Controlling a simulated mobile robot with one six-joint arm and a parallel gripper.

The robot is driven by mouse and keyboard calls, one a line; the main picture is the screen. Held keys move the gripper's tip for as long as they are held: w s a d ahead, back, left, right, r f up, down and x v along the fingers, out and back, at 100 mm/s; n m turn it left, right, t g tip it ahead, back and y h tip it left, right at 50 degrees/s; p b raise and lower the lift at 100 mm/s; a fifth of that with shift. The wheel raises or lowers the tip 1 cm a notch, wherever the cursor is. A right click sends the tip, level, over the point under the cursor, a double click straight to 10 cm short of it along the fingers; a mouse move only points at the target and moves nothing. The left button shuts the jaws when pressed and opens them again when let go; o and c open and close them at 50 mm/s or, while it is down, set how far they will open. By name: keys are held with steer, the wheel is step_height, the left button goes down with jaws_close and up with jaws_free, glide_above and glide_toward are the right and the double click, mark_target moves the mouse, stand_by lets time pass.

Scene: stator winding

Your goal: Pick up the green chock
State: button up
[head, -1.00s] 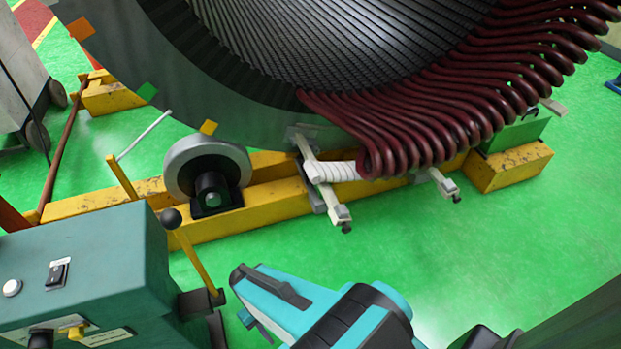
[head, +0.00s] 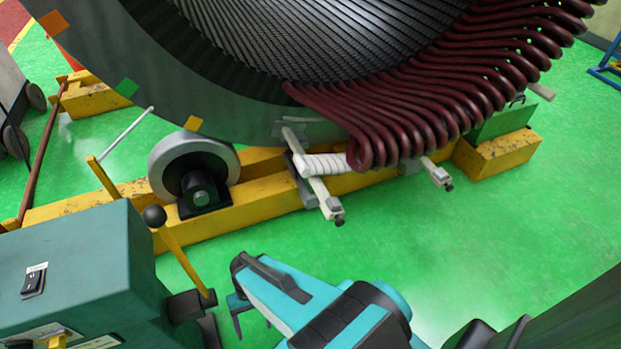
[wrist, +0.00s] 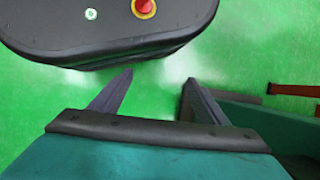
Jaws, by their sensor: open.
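A green angular piece (head: 505,122), which looks like the green chock, sits on the right end of the yellow beam, beside the stator ring. Its upper left part is partly hidden by the dark red coils. My gripper (wrist: 158,78) is open and empty in the wrist view, with two dark fingers apart over green floor. In the head view my teal arm is low in the middle, well apart from the green piece, with the gripper pointing down-left. The green piece is not in the wrist view.
The large stator (head: 200,75) with dark red coils (head: 440,105) rests above the yellow beam (head: 250,210). A teal control box (head: 80,265) with a lever stands at lower left. Green floor (head: 470,240) is clear at right.

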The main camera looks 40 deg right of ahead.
steer(key=w+f+m+t+y+b, duration=0.3)
steer(key=w+f+m+b, duration=0.15)
steer(key=w, duration=0.45)
steer(key=w+d+f+m+t+y+b, duration=0.1)
steer(key=w+d+m+t+b, duration=0.35)
steer(key=w, duration=0.35)
steer(key=w+d+f+m+t+b, duration=0.2)
steer(key=w+d+m+t+b, duration=0.15)
steer(key=w+d+m, duration=0.35)
steer(key=w+d+m+t+h+b, duration=0.1)
steer(key=w+d+m+t+b, duration=0.25)
steer(key=d, duration=0.45)
steer(key=w+d+m+t+h+b, duration=0.25)
steer(key=w+d+b, duration=0.2)
steer(key=d, duration=0.45)
steer(key=s+d+r+m+t+h+b, duration=0.1)
steer(key=d+m+h+b, duration=0.3)
steer(key=d, duration=1.2)
steer(key=s+d+r+m+t+h+b, duration=0.1)
steer(key=s+d+m+h+b, duration=0.3)
steer(key=d+m, duration=0.6)
steer(key=d+t+h+b, duration=0.1)
steer(key=d+h, duration=0.1)
steer(key=d, duration=0.4)
steer(key=shift+d+r+m+t, duration=0.2)
steer(key=shift+d+m+t, duration=0.1)
steer(key=shift+d+m, duration=0.1)
steer(key=shift+w, duration=0.1)
